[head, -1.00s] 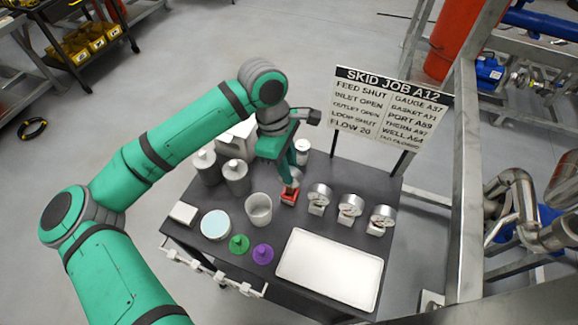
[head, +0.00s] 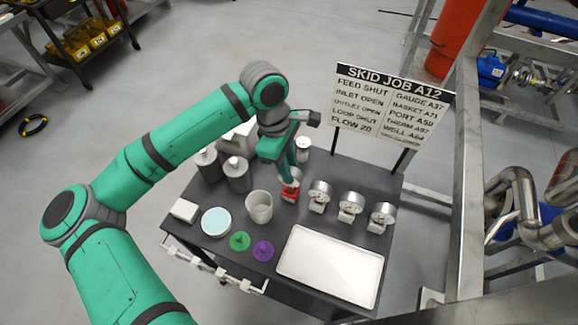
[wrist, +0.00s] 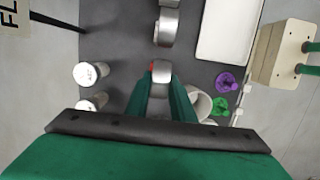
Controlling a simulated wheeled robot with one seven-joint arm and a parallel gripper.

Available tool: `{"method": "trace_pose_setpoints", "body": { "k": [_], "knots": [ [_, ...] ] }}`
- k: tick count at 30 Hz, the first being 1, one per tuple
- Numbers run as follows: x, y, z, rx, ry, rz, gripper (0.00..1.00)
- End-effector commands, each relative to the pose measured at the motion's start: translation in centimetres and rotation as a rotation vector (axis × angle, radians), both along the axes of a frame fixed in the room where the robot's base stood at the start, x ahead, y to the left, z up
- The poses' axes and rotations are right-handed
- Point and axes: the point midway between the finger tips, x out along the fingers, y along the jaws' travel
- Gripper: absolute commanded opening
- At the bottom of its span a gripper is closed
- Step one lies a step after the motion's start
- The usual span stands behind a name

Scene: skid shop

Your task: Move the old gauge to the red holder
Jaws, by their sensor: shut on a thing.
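My gripper (head: 289,181) is shut on a round silver gauge (head: 293,175) at the red holder (head: 289,196), near the middle of the dark bench top. In the wrist view, the silver rim of this gauge (wrist: 159,88) shows between the two green fingers (wrist: 160,92), with a sliver of the red holder (wrist: 152,67) beside it. The fingers hide much of the gauge and its seat, so I cannot tell whether it rests fully in the holder.
Several similar gauges, such as one (head: 319,193), stand in a row to the right. A white tray (head: 329,287) lies in front. A white cup (head: 259,207), green (head: 240,241) and purple (head: 263,250) pieces and grey canisters (head: 237,174) are to the left. A sign (head: 390,110) stands behind.

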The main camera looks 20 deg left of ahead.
Motion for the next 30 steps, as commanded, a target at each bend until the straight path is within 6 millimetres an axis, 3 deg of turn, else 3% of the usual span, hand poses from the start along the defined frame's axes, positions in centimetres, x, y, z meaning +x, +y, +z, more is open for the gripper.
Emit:
{"method": "trace_pose_setpoints", "body": {
  "k": [30],
  "knots": [
    [0.0,0.0,-1.5,0.0,0.0,0.0,0.09]
  ]
}}
